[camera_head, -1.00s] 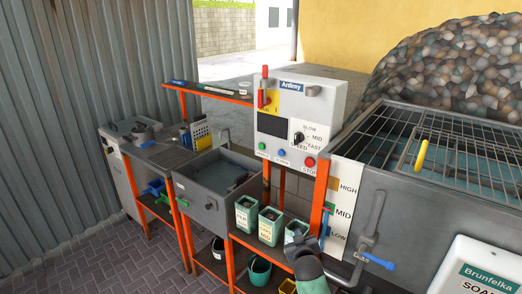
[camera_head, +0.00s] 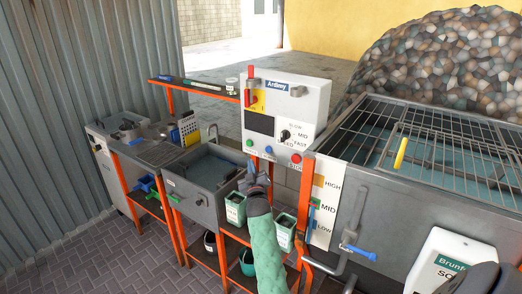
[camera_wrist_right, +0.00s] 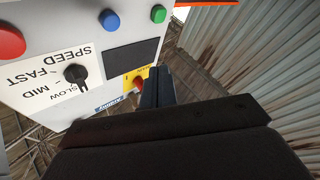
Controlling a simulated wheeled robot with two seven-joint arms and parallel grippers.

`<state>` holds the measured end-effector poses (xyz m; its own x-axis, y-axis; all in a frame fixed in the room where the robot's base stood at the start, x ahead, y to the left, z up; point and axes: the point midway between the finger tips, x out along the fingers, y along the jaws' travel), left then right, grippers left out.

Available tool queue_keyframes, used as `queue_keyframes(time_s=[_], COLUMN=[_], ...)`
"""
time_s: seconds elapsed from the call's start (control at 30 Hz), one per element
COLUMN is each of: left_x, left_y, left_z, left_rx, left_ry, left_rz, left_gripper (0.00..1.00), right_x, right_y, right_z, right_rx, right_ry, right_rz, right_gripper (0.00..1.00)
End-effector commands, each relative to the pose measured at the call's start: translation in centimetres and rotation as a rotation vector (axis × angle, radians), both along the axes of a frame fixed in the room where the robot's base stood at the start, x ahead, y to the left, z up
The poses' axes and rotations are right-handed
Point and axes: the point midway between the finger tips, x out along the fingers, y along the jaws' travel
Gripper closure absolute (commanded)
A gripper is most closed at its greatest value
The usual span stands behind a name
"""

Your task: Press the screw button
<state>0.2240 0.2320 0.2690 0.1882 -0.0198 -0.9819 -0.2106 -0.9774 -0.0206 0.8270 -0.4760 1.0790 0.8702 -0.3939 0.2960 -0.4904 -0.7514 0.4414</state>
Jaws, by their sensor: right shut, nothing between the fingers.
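The white control box (camera_head: 284,115) stands at the middle of the head view. Its lower front carries a green button (camera_head: 249,143), a blue button (camera_head: 269,149) and a red button (camera_head: 296,158) in a row; their labels are too small to read surely. In the right wrist view the box appears upside down, with the blue button (camera_wrist_right: 109,19) between the green (camera_wrist_right: 158,13) and red (camera_wrist_right: 10,41) ones. My right gripper (camera_head: 253,172) is shut and empty, below the green and blue buttons in the head view; contact is not visible. My left gripper is not in view.
The box also has a dark screen (camera_head: 260,123), a speed knob (camera_head: 285,135) and a red-handled switch on yellow. A sink (camera_head: 200,181) is at left, green bins (camera_head: 236,208) below, and a grated tank (camera_head: 415,150) at right.

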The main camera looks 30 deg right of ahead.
Motion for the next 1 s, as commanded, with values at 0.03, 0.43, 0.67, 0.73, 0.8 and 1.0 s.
queue_keyframes(time_s=[0.03,0.43,0.67,0.73,0.8,1.0], left_x=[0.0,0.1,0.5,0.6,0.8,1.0], left_y=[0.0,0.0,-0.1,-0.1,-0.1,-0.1], left_z=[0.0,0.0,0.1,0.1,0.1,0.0], left_rx=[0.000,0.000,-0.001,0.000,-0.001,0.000], left_ry=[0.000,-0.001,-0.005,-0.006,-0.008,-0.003], left_rz=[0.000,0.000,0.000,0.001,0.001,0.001], left_gripper=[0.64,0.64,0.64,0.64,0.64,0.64], right_x=[0.0,0.3,1.2,1.5,1.9,2.7], right_y=[0.0,-0.7,-3.0,-3.7,-4.5,-6.5], right_z=[0.0,0.0,0.0,0.0,0.0,-0.1], right_rx=[0.000,-0.001,-0.003,-0.002,-0.002,-0.002], right_ry=[0.000,0.000,0.002,0.001,0.001,0.001], right_rz=[0.000,0.000,0.000,0.000,0.000,0.000], right_gripper=[1.00,1.00,1.00,1.00,1.00,1.00])
